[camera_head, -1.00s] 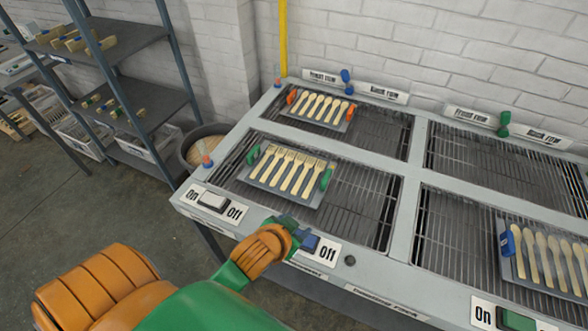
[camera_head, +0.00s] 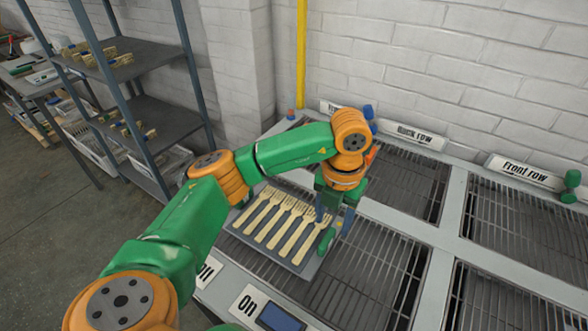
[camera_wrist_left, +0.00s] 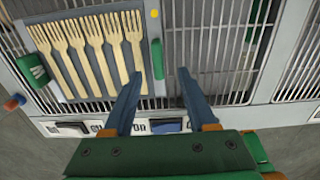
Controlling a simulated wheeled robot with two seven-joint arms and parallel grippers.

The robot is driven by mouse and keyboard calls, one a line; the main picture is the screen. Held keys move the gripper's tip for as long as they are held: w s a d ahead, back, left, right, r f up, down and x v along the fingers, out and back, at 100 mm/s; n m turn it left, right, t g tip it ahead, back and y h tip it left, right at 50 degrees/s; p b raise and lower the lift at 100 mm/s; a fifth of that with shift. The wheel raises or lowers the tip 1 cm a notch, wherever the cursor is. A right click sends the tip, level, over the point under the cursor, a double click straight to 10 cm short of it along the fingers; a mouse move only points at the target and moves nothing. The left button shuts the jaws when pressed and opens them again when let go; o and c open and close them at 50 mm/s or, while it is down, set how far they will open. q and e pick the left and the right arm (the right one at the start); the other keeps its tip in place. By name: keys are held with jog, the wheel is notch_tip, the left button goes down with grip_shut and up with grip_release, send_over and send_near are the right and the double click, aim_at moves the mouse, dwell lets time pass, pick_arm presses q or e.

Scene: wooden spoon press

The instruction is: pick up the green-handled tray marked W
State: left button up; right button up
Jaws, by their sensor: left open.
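The grey tray (camera_head: 302,264) with green handles holds several wooden forks and lies on the front left grill. One green handle (camera_wrist_left: 33,71) bears a W in the left wrist view. The opposite green handle (camera_wrist_left: 158,58) shows there without a visible letter; it also shows at the tray's right end (camera_head: 327,241) in the head view. My left gripper (camera_head: 333,218) points down over that right end. In the wrist view its open, empty fingers (camera_wrist_left: 158,72) stand to either side of the unlettered handle's line. Whether they touch it, I cannot tell. My right gripper is not in view.
Labelled switches (camera_head: 280,318) line the table's front edge. Another tray's orange handle (camera_head: 371,155) shows behind my gripper; the rest is hidden. Bare grill (camera_head: 515,230) lies to the right. A shelf rack (camera_head: 150,105) stands at the left, beyond my arm.

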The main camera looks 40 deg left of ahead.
aim_at(328, 236)
pick_arm(q)
jog(key=f, duration=0.1)
jog(key=f+p, duration=0.1)
jog(key=f, duration=0.3)
jog(key=shift+s+a+f+p, duration=0.15)
jog(key=shift+a+f+p, duration=0.1)
jog(key=shift+p, duration=0.1)
jog(key=shift+f, duration=0.25)
jog(key=shift+r, duration=0.1)
grip_shut()
dwell(0.6)
